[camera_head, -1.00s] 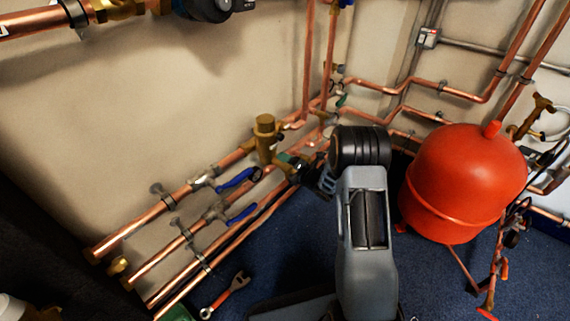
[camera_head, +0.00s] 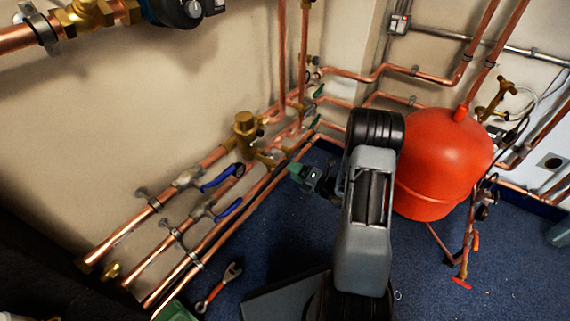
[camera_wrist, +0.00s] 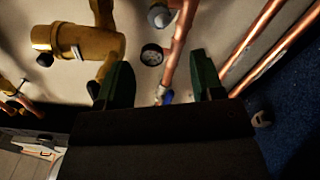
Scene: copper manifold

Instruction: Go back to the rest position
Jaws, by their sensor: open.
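My gripper (camera_wrist: 160,85) shows in the wrist view as two dark green fingers set wide apart, with nothing between them that they touch. Behind the fingers are a brass fitting (camera_wrist: 90,42), a small round gauge (camera_wrist: 151,54) and a copper pipe (camera_wrist: 178,50). In the head view my gripper (camera_head: 303,176) is partly seen left of my grey arm, in front of the copper pipes and clear of the brass valve body (camera_head: 246,128). My arm hides part of the wrist.
Blue-handled valves (camera_head: 222,178) sit on the wall pipes at left. A red tank (camera_head: 440,165) stands right of my arm. A wrench (camera_head: 217,288) lies on the blue floor (camera_head: 420,285). Pipes with a red valve handle (camera_head: 461,283) stand in front of the tank.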

